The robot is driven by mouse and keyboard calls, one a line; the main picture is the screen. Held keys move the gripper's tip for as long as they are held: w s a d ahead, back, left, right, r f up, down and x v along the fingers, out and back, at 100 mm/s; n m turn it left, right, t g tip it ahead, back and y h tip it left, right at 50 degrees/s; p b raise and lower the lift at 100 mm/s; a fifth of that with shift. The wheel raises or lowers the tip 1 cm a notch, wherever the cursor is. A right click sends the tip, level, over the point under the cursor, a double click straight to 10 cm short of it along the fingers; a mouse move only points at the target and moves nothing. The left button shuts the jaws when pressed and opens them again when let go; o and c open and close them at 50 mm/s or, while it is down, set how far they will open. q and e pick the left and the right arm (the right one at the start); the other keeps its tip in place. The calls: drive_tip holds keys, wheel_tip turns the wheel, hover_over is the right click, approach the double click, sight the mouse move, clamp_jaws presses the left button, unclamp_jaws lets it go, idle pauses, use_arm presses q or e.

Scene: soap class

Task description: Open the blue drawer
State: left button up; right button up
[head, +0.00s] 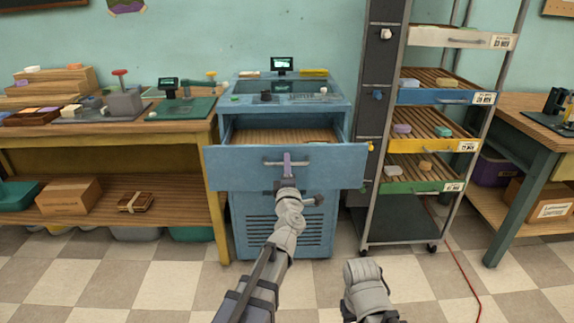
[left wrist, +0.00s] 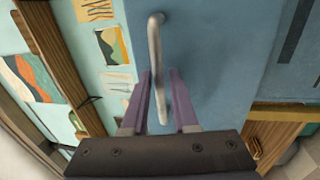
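The blue drawer (head: 230,165) stands pulled out of the blue cabinet (head: 240,215) in the head view. Its wooden floor (head: 285,135) shows behind the front panel. A grey metal bar handle (head: 302,162) is fixed to the front. My left gripper (head: 287,160) is at this handle. In the left wrist view, the handle (left wrist: 156,45) passes between the two purple fingers of my left gripper (left wrist: 160,75), with narrow gaps on both sides. The blue drawer front (left wrist: 215,50) fills the middle of that view. My right arm shows low in the head view, but its fingers do not.
A rack (head: 380,150) with colour-fronted trays of soap stands close to the drawer's right side. A wooden workbench (head: 60,140) stands at left, and another table (head: 535,140) at right. The tiled floor (head: 170,265) in front is clear apart from a red cable.

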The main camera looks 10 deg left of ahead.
use_arm(q)
drive_tip(key=b+v, duration=0.1)
drive_tip(key=v, duration=0.6)
drive_tip(key=shift+s, duration=0.25)
drive_tip(key=shift+d, duration=0.15)
drive_tip(key=d+f+m+g+h, duration=0.7)
drive_tip(key=d+f+m+h, duration=0.4)
drive_tip(key=m, duration=0.4)
drive_tip(key=s+a+f+m+g+y, duration=0.3)
drive_tip(key=s+a+f+g, duration=0.25)
drive_tip(key=s+f, duration=0.3)
drive_tip(key=s+a+f+m+g+y, duration=0.25)
drive_tip(key=s+a+f+g, duration=0.35)
drive_tip(key=s, duration=0.4)
drive_tip(key=s+d+m+g+y, duration=0.1)
drive_tip(key=s+d+m, duration=0.45)
drive_tip(key=d, duration=0.65)
wheel_tip(320, 180, up, 31)
drive_tip(key=n+p, duration=0.1)
drive_tip(key=p, duration=2.9)
drive_tip(key=shift+s+f+p, duration=0.2)
drive_tip(key=shift+f+p, duration=0.05)
drive_tip(key=shift+p, duration=0.1)
